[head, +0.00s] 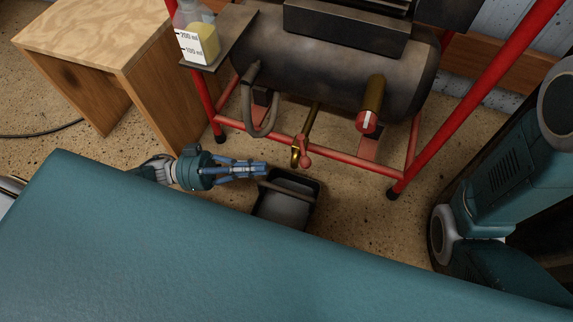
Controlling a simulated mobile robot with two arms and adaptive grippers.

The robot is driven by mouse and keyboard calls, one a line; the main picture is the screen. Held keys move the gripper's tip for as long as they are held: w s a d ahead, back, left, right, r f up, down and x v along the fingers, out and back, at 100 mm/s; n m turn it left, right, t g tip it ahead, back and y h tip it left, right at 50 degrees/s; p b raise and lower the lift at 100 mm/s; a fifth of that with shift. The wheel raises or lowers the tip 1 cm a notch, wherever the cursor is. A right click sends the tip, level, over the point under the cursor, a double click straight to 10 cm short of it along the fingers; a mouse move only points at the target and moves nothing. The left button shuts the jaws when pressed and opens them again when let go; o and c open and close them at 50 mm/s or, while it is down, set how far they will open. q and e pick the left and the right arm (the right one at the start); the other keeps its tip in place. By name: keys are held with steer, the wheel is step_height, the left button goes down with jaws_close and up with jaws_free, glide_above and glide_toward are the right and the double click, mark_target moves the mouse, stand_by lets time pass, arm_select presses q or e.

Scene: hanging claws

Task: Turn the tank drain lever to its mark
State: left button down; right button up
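The tank (320,62) is a dark grey cylinder lying in a red frame. A brass drain pipe (314,122) comes down below it and ends in a small valve with a red lever (304,158). My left gripper (265,170) comes in low from the left, its blue fingers pointing right at the valve. A gap shows between the fingertips and the red lever. The fingers lie close together in this view, and whether they are open or shut is unclear. The mark for the lever cannot be made out. My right gripper is out of view.
A black open bin (257,209) stands on the floor below the valve. A brass fitting with a red and white knob (367,121) juts from the tank. A grey hose (247,108) hangs at the left. A wooden table (92,33) and a bottle (197,40) are at upper left.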

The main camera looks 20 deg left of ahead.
mark_target(303, 152)
arm_select(q)
steer(key=b+x, duration=0.2)
steer(key=x, duration=0.5)
steer(key=shift+d, duration=0.2)
steer(key=shift+w, duration=0.1)
